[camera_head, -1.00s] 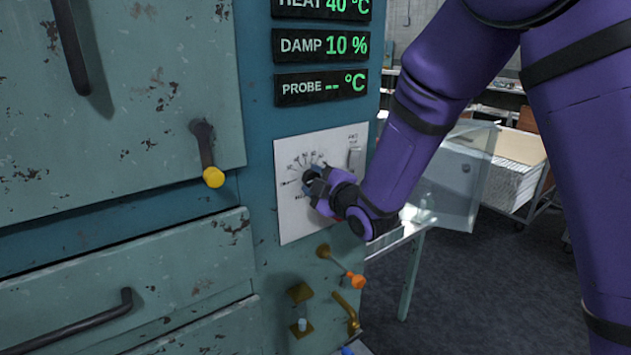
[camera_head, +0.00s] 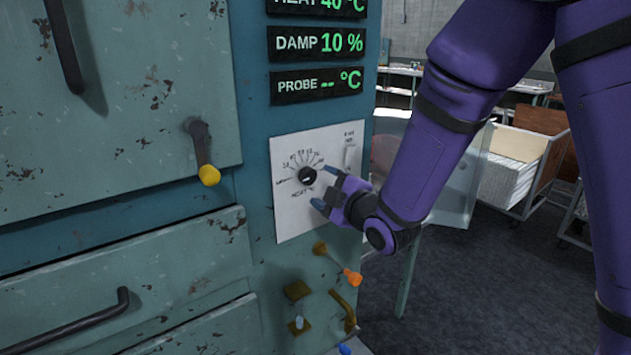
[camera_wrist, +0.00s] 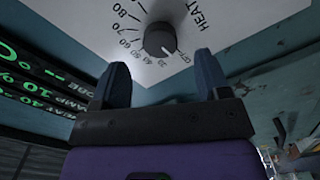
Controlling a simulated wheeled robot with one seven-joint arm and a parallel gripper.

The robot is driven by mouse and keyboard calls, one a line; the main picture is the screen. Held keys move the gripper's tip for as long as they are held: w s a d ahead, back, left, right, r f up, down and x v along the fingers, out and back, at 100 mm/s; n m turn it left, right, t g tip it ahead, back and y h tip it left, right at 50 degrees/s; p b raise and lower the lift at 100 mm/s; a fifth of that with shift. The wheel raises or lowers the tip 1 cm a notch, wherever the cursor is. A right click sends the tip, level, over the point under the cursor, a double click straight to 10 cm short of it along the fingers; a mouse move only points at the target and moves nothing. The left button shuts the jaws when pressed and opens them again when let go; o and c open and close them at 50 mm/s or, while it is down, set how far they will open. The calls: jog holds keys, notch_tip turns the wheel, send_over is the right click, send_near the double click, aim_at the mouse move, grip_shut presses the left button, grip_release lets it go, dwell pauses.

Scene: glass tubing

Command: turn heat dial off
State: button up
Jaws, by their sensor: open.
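The heat dial (camera_head: 308,175) is a round black knob on a white panel (camera_head: 290,218) with a printed number scale. In the wrist view the dial (camera_wrist: 160,40) shows a small white mark at its lower right, which appears to point toward the OFF label. My gripper (camera_head: 323,187) is open and empty, just right of the dial and apart from it. In the wrist view the two dark fingertips of my gripper (camera_wrist: 160,63) stand apart, with the dial beyond the gap between them.
Displays above read HEAT 40 °C (camera_head: 318,6), DAMP 10 % (camera_head: 317,44) and PROBE blank (camera_head: 318,84). A switch (camera_head: 350,156) is on the panel's right. An orange-tipped lever (camera_head: 352,278) and brass valve handle (camera_head: 344,308) are below. A yellow-tipped handle (camera_head: 208,174) is left.

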jog(key=shift+v, duration=2.65)
jog(key=s+d+r+m+g+h, duration=0.2)
jog(key=d+r+m+h, duration=0.25)
jog(key=d, duration=0.25)
jog(key=s+d+r+m+g+h, duration=0.1)
jog(key=s+d+r+m+h, duration=0.15)
jog(key=d+m, duration=0.4)
jog(key=s+d+r+m+g+h, duration=0.1)
jog(key=s+d+r+m+g, duration=0.1)
jog(key=s, duration=0.8)
jog(key=s+d+r+m+g+h, duration=0.2)
jog(key=s+d+m, duration=0.4)
jog(key=s, duration=0.5)
jog(key=d+r+g, duration=0.1)
jog(key=g, duration=0.1)
jog(key=shift+d+g, duration=0.25)
jog(key=shift+g, duration=0.15)
